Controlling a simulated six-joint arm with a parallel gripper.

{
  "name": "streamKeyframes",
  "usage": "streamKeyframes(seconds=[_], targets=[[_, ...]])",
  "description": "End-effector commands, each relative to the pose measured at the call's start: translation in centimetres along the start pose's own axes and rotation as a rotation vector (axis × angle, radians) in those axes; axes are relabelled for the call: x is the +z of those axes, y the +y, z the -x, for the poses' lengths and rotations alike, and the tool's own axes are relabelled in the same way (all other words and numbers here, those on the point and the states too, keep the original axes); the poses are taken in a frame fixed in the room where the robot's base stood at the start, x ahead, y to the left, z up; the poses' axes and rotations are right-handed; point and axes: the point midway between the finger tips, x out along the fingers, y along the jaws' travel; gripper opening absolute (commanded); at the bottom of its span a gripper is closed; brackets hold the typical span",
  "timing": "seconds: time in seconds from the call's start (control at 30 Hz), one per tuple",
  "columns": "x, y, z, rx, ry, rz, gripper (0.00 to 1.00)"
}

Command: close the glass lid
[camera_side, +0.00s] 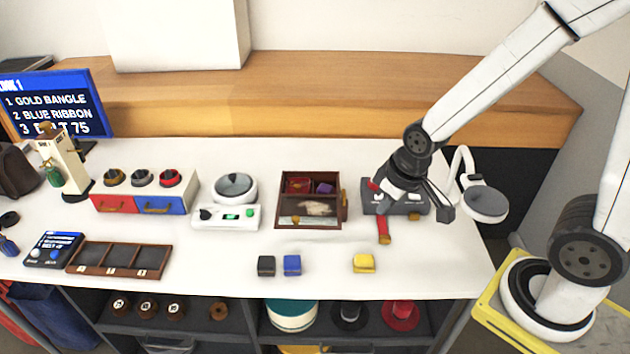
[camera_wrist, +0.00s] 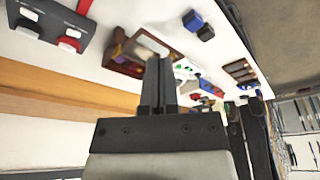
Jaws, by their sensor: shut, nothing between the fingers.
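A dark wooden box (camera_side: 282,205) stands on the white table, left of my gripper. Its back part is open and shows red and purple contents. A glassy pane, which looks like the glass lid (camera_side: 318,208), lies over its front part, with a pale reflection and a small brass knob at the front. How far the pane can move is unclear. The box also shows in the wrist view (camera_wrist: 126,66), partly behind my fingers. My gripper (camera_side: 446,212) is shut and empty, right of the box and apart from it. Its fingers also show in the wrist view (camera_wrist: 158,82).
Black, blue (camera_side: 292,265) and yellow (camera_side: 364,263) blocks lie in front. A white lamp (camera_side: 486,202) stands at right.

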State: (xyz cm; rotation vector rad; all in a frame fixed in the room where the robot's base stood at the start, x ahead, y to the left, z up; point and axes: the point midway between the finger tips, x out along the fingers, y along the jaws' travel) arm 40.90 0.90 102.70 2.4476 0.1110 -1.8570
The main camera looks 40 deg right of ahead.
Motion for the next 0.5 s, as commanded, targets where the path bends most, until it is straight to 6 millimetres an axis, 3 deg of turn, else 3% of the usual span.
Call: streamKeyframes(seconds=[0.5], targets=[[-7.7,-4.5,-7.9,0.059,0.234,0.570,0.00]])
